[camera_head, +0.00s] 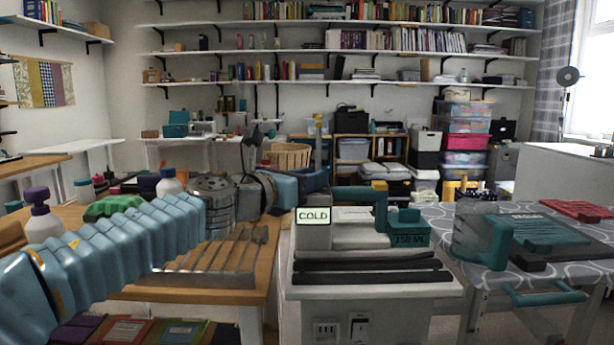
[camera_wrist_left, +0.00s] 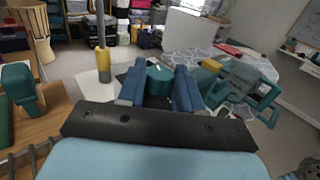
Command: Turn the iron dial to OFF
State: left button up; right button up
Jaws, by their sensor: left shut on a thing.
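My left arm comes in from the left in the head view, and its blue gripper (camera_head: 318,181) reaches over the back of the white station (camera_head: 375,290). In the left wrist view the two blue fingers (camera_wrist_left: 159,88) are shut on a rounded teal piece (camera_wrist_left: 158,76), which appears to be the iron dial. Its markings and pointer are hidden. A teal handle (camera_head: 381,205) and a teal cup marked 150 ML (camera_head: 409,228) stand to the right of my gripper. A sign reading COLD (camera_head: 314,216) faces me at the station's left. My right gripper is not in view.
A post with a yellow band (camera_wrist_left: 104,66) stands close left of my fingers in the wrist view. A wooden table (camera_head: 255,265) with utensils and bottles lies left. A clear jug with a teal handle (camera_head: 480,236) stands on the patterned table at right.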

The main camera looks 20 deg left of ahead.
pick_arm(q)
jog(key=shift+n+t+y+p, duration=0.4)
jog(key=shift+n+y+p, duration=0.15)
jog(key=shift+y, duration=0.35)
jog(key=shift+s+d+r+n+y, duration=0.1)
jog(key=shift+d+n+y, duration=0.1)
jog(key=shift+n+y, duration=0.1)
jog(key=shift+n+y+p, duration=0.35)
jog(key=shift+y, duration=0.25)
jog(key=shift+d+n+t+y+p, duration=0.2)
jog(key=shift+n+t+y+p, duration=0.2)
jog(key=shift+n+y, duration=1.15)
jog(key=shift+y, duration=0.65)
jog(key=o, duration=1)
jog(key=shift+o, duration=0.2)
jog(key=shift+s, duration=0.1)
